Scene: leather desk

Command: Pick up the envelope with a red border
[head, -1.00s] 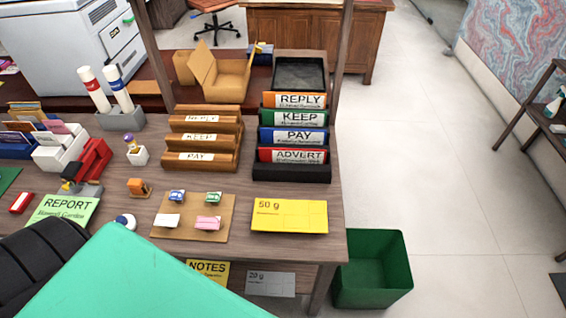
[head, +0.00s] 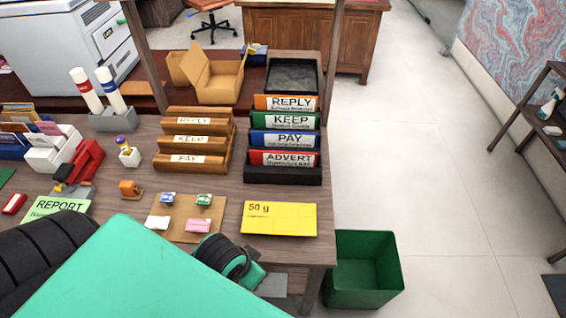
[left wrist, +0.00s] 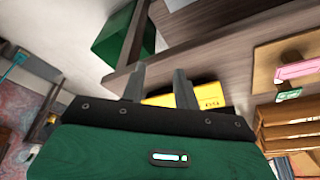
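I cannot make out an envelope with a red border in either view. Several small envelopes or cards (head: 48,128) stand in a white holder (head: 42,160) at the left of the desk, too small to tell their borders. My left gripper (left wrist: 158,75) is open and empty in the left wrist view, its two fingers apart. It is near the desk's front edge, with a yellow 50 g card (left wrist: 205,97) beyond the fingers. In the head view its dark and green wrist part (head: 232,260) shows below that card (head: 278,218), fingers not clear. My right gripper is not in view.
Letter racks (head: 192,160) and a labelled file stack (head: 285,178) stand mid-desk. A brown board (head: 180,233) holds small pads. A green bin (head: 362,290) stands on the floor at the desk's right front. Free floor lies to the right.

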